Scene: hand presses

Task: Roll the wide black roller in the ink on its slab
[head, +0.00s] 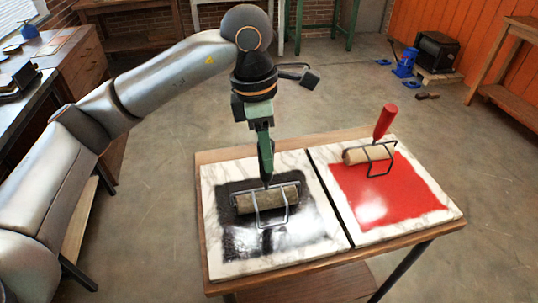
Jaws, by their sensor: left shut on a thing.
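The wide black roller (252,201) lies over the dark ink patch (240,240) on the left white marble slab (213,225). Its cylinder looks grey-brown and its wire frame hangs toward the front of the slab. My left gripper (266,172) comes down from above and is shut on this roller, at its handle, which the fingers mostly hide. The cylinder appears to be at the ink's surface, but I cannot tell for sure whether it touches. My right gripper is not in view.
A second slab (428,222) to the right carries red ink (372,205) and a red-handled roller (384,122). Both slabs sit on a wooden table (300,279). A workbench (75,60) stands at the left. Blue and black machines (436,52) stand at the back right.

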